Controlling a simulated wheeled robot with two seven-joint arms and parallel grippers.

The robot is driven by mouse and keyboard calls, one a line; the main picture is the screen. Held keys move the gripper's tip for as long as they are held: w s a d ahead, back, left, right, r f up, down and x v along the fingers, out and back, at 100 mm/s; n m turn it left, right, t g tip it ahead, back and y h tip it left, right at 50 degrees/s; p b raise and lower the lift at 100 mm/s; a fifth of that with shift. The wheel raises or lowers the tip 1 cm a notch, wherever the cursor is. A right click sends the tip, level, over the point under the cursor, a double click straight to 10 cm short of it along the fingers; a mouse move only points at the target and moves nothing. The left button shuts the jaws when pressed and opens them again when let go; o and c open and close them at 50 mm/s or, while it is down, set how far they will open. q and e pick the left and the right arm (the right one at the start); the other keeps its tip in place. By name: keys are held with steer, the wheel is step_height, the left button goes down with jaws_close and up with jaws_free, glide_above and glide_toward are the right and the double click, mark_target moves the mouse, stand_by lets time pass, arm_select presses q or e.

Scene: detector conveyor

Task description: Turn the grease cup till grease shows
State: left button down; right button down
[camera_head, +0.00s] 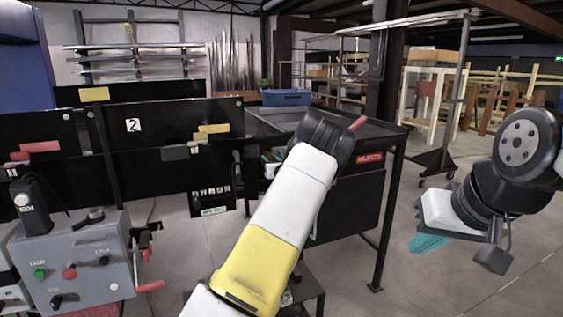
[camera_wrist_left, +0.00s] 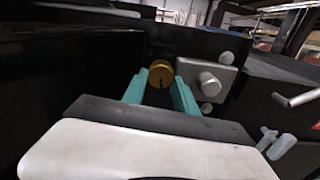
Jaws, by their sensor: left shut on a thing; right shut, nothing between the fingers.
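The brass-coloured grease cup (camera_wrist_left: 160,76) shows in the left wrist view between the tips of two teal fingers. It sits close beside a grey metal block with a round silver bolt or shaft end (camera_wrist_left: 208,81). My left gripper (camera_wrist_left: 160,92) is shut on the cup. In the head view my left arm reaches forward through the middle, and its dark wrist hides the gripper and the cup. My right gripper (camera_head: 431,244) is at the right of the head view, shut and empty, with its teal fingers low over the floor, apart from the machine.
A grey control box (camera_head: 75,262) with buttons and a red-handled crank stands at the lower left. Black conveyor panels (camera_head: 172,122) run along the left. A black table with a red REJECTS label (camera_head: 370,158) stands behind my left wrist. Floor at the right is open.

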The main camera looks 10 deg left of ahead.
arm_select(q)
steer(key=m, duration=0.4)
steer(key=shift+s+a+r+m, duration=0.1)
steer(key=shift+m, duration=1.4)
steer(key=c, duration=1)
jaws_free()
steer(key=shift+o, duration=0.2)
steer(key=v, duration=0.7)
steer(key=shift+s+d, duration=0.25)
steer(key=shift+s, duration=0.05)
